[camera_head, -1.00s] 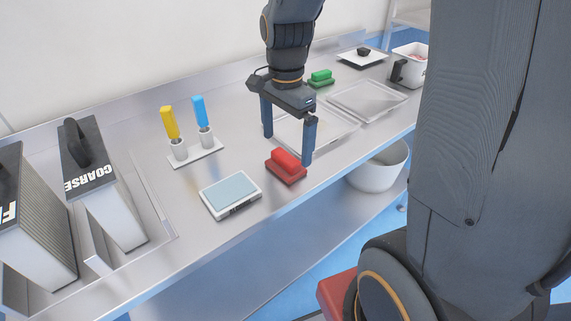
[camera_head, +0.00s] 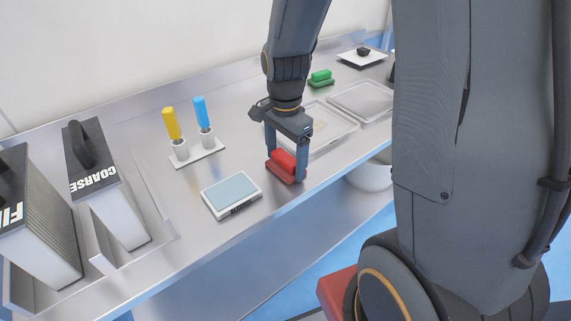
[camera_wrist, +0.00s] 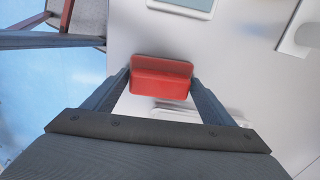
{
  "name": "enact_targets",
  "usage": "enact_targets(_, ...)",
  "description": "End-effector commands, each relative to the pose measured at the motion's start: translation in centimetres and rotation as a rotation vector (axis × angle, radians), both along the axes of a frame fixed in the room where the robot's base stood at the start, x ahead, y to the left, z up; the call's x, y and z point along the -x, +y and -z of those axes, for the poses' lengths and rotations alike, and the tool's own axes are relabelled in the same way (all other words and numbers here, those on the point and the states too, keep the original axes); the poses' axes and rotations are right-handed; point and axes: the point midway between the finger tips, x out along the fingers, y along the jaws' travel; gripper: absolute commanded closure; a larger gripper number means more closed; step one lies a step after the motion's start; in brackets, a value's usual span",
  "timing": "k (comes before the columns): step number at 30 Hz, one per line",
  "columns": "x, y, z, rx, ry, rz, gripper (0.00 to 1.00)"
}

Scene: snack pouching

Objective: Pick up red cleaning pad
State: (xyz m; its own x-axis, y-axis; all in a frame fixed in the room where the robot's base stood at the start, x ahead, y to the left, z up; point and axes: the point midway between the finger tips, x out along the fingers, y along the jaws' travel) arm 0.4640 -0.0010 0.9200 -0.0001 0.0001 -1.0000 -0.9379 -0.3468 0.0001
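The red cleaning pad (camera_head: 284,166), a block with a raised grip, sits on the steel counter near its front edge. My gripper (camera_head: 286,167) is over it, pointing down, with one finger at each end of the pad. In the wrist view the pad (camera_wrist: 161,78) fills the gap between the fingertips of my gripper (camera_wrist: 160,76), and both fingers appear to touch its ends. The gripper looks shut on the pad. No clear gap shows under the pad.
A scale (camera_head: 231,195) lies just left of the pad. A holder with yellow and blue-handled tools (camera_head: 197,155) stands behind it. A clear tray (camera_head: 330,122) is close behind my gripper. A green pad (camera_head: 320,79) and a second tray (camera_head: 360,101) are farther back.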

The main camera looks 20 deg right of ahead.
Motion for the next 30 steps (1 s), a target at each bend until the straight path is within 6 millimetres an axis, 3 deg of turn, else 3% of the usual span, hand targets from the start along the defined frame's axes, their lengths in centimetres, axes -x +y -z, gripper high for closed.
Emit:
enact_targets(11, -0.1, 0.0, -0.7, 0.0, -0.002, 0.0, 0.46)
enact_targets(24, -0.2, 0.0, -8.1, 0.0, -0.005, 0.0, 0.46)
enact_targets(30, -0.1, 0.0, -9.8, 0.0, -0.002, 0.0, 0.46)
